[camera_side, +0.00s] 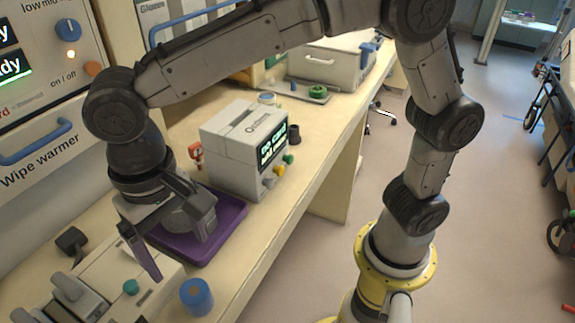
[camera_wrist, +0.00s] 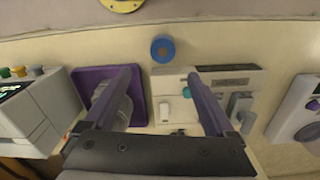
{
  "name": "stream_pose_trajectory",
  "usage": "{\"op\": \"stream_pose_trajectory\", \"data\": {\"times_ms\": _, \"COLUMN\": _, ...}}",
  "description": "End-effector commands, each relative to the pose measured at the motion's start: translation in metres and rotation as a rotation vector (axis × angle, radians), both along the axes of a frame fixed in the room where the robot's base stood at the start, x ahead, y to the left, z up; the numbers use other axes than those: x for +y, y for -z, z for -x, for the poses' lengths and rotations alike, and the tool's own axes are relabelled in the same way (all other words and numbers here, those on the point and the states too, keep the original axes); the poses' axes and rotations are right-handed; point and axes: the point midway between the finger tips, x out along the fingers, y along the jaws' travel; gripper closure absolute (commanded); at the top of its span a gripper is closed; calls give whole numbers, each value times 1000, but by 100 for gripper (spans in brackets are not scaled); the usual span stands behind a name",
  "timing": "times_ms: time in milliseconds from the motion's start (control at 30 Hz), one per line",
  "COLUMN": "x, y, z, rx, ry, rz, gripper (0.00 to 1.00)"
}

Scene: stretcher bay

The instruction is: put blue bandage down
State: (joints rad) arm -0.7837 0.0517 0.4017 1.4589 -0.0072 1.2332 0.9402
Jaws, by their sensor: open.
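The blue bandage (camera_side: 197,297) is a short blue roll standing on the cream counter, near its front edge. It also shows in the wrist view (camera_wrist: 162,48), apart from the fingers and just beyond the gap between their tips. My gripper (camera_side: 172,243) is open, its fingers spread wide with nothing between them, above the counter beside the purple tray. In the wrist view my gripper (camera_wrist: 163,73) has one finger over the tray's side and the other over a pale device.
The purple tray (camera_side: 233,217) holds a grey rounded thing (camera_wrist: 112,105), partly hidden by a finger. A boxy monitor (camera_side: 230,145) stands behind the tray. The pale device (camera_wrist: 172,85) with a teal knob lies near the bandage. Some bare counter (camera_wrist: 215,48) surrounds the bandage.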

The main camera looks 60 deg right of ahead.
Motion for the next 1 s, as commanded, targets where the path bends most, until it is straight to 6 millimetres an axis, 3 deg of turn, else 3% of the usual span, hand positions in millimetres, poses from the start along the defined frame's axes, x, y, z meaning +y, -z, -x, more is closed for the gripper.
{"op": "stream_pose_trajectory", "data": {"times_ms": 133, "x": -51, "y": -24, "z": -5, "rx": -53, "ry": -7, "rz": -43, "gripper": 10}}
{"op": "stream_pose_trajectory", "data": {"times_ms": 267, "x": -125, "y": -47, "z": 5, "rx": -148, "ry": -31, "rz": -84, "gripper": 10}}
{"op": "stream_pose_trajectory", "data": {"times_ms": 400, "x": -197, "y": -56, "z": 37, "rx": -271, "ry": -67, "rz": -88, "gripper": 10}}
{"op": "stream_pose_trajectory", "data": {"times_ms": 500, "x": -234, "y": -51, "z": 65, "rx": -355, "ry": -93, "rz": -64, "gripper": 10}}
{"op": "stream_pose_trajectory", "data": {"times_ms": 600, "x": -259, "y": -42, "z": 90, "rx": -421, "ry": -115, "rz": -29, "gripper": 10}}
{"op": "stream_pose_trajectory", "data": {"times_ms": 733, "x": -275, "y": -31, "z": 111, "rx": -471, "ry": -139, "rz": 11, "gripper": 10}}
{"op": "stream_pose_trajectory", "data": {"times_ms": 1000, "x": -281, "y": -24, "z": 120, "rx": -490, "ry": -154, "rz": 32, "gripper": 10}}
